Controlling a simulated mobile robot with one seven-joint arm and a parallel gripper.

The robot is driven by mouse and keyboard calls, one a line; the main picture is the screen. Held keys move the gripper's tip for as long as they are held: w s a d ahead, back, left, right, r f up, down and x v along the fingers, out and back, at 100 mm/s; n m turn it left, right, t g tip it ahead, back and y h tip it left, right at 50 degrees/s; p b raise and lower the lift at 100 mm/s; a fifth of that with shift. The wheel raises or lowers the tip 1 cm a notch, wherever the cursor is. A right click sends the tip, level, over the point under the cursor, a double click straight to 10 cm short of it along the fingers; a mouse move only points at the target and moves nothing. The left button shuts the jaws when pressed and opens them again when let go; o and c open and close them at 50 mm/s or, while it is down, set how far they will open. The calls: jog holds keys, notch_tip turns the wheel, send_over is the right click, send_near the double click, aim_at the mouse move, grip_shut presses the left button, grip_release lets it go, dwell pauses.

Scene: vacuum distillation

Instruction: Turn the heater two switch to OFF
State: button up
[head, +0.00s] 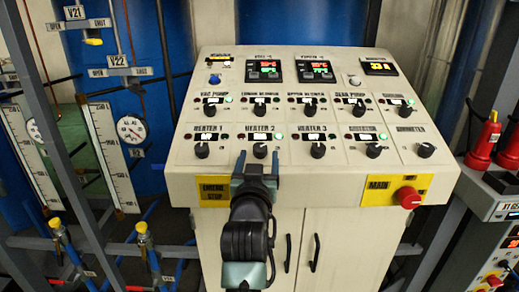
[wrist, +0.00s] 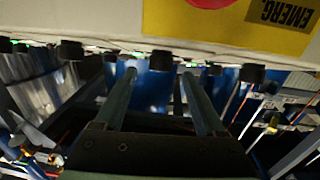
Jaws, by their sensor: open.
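The heater two switch (head: 260,150) is a black round knob in the lower row of the sloped control panel, under the label HEATER 2. A green lamp (head: 278,136) is lit beside its label. My gripper (head: 257,163) is open and empty, just in front of and below this knob. In the wrist view, a black knob (wrist: 162,60), which looks like the same switch, stands in the gap between my fingertips (wrist: 157,76). I see no clear contact. The knob's exact pointer direction is too small to read.
The HEATER 1 knob (head: 202,150) and HEATER 3 knob (head: 317,150) flank it closely. A yellow emergency stop plate (head: 213,190) is on the panel front, left of my gripper. A red main knob (head: 408,197) is at right. Grey frame bars (head: 50,110) stand at left.

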aim_at(260, 151)
jog(key=shift+w+d, duration=0.1)
jog(key=shift+w, duration=1.55)
grip_shut()
